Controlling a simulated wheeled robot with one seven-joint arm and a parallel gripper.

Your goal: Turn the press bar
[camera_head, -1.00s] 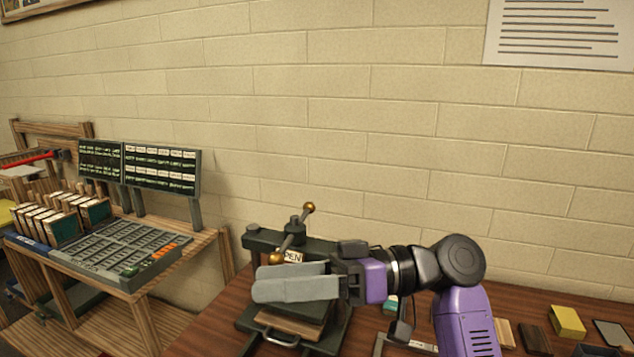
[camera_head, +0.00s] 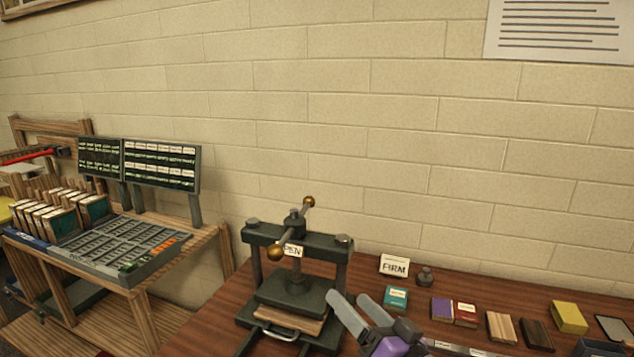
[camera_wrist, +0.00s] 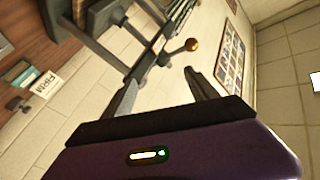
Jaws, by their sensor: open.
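The press bar (camera_head: 291,228) is a thin rod with brass ball ends on top of the dark press (camera_head: 343,246). It runs from a near lower ball up to a far right ball. A tag partly reading "PEN" sits behind its near end. My gripper (camera_head: 350,308) is in front of and to the right of the press, low in the head view, with its grey fingers apart and nothing between them. In the wrist view a brass ball (camera_wrist: 191,45) of the bar shows beyond the open fingers (camera_wrist: 160,95), apart from them.
A wooden board (camera_head: 290,319) lies in the press under its plate. A "FIRM" card (camera_head: 394,265), a teal box (camera_head: 396,299) and several small blocks stand on the table to the right. A shelf with a grey type tray (camera_head: 125,245) is at left. The wall is behind.

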